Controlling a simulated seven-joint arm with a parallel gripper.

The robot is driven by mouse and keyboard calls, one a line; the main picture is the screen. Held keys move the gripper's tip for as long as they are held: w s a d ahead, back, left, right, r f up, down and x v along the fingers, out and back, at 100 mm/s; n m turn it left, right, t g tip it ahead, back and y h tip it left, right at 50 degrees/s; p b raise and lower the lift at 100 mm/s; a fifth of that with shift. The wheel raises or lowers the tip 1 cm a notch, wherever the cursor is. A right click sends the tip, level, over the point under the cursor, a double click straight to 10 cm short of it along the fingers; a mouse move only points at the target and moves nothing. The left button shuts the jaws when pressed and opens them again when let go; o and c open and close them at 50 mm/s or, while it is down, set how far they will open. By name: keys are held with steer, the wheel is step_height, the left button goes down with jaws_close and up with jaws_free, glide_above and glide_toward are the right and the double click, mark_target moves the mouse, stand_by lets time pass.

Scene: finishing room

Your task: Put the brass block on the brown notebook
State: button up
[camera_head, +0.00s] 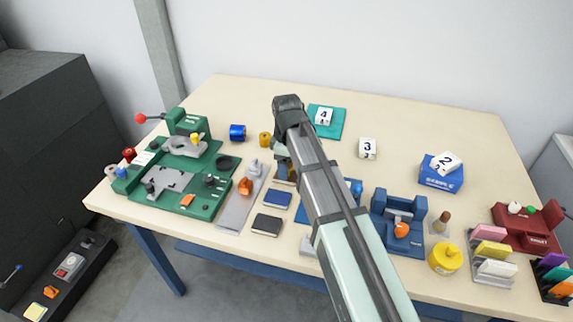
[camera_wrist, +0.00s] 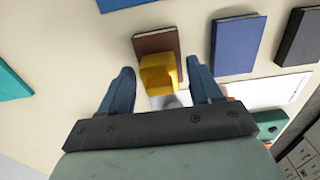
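The brass block (camera_wrist: 158,75) is a yellow block, seen in the wrist view between the two blue fingers of my gripper (camera_wrist: 160,72). A narrow gap shows on each side of it, so the gripper looks open around it. The brown notebook (camera_wrist: 157,42) lies just beyond, and the block overlaps its near part; its near edge is hidden, and I cannot tell whether the block rests fully on it. In the head view my gripper (camera_head: 283,155) is low over the table, and my arm hides most of the notebook and block.
A blue notebook (camera_head: 278,198) and a black notebook (camera_head: 267,224) lie near the gripper. Left are a grey tray (camera_head: 238,205) and a green machine (camera_head: 188,150). A blue vise (camera_head: 388,210) stands right.

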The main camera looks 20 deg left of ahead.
step_height(320, 180, up, 12)
steer(key=shift+r, duration=0.15)
stand_by(0.7)
